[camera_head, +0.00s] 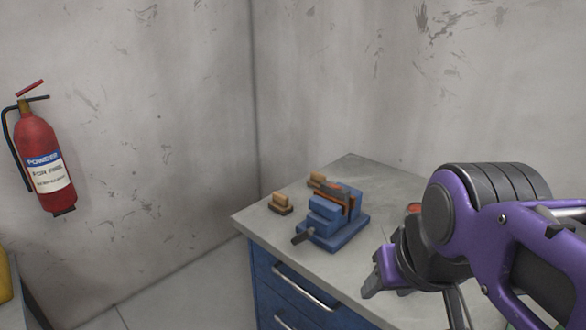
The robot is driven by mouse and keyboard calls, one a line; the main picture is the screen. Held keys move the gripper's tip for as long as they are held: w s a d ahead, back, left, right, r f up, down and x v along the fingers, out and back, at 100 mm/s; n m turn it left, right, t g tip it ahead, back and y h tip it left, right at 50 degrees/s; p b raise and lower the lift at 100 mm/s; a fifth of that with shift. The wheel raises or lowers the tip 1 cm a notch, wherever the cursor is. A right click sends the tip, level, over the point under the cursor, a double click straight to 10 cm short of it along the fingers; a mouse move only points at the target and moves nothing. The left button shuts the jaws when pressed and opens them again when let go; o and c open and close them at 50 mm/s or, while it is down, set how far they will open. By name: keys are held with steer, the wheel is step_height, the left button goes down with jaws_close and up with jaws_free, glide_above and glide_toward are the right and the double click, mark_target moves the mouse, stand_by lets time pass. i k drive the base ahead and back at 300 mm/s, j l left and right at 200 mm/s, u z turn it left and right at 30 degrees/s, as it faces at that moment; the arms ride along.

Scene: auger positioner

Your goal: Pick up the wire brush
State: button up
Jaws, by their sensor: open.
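A small brush-like block (281,203) with a tan wooden top and dark underside lies on the grey worktop, left of a blue vise. A second tan wooden piece (318,181) lies behind the vise and is partly hidden by it. Both are small in view, and I cannot tell for certain which is the wire brush. My gripper (374,283) is at the right, over the near part of the worktop, apart from both pieces and in front of the vise to its right. It is open and I see nothing held in it; its fingers are partly hidden.
The blue vise (335,222) stands on the worktop (262,222), its handle pointing to the near left. A small red-topped object (413,208) is partly hidden behind my arm. Blue drawers (290,290) are below. Walls close off the back. A fire extinguisher (45,160) hangs at left.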

mark_target(316, 178)
steer(key=j+z, duration=0.1)
steer(key=z, duration=0.45)
steer(key=i+j+z, duration=0.15)
steer(key=j+z, duration=0.45)
steer(key=j, duration=0.15)
steer(key=i+j+z, duration=0.1)
steer(key=j+z, duration=0.2)
steer(key=j, duration=1.35)
steer(key=k+j+u, duration=0.1)
steer(key=j, duration=0.35)
steer(key=k+j+u, duration=0.1)
steer(key=j, duration=0.35)
steer(key=k+j+u, duration=0.25)
steer(key=k+u, duration=0.15)
steer(key=i+l+z, duration=0.1)
steer(key=z, duration=0.15)
steer(key=i, duration=0.1)
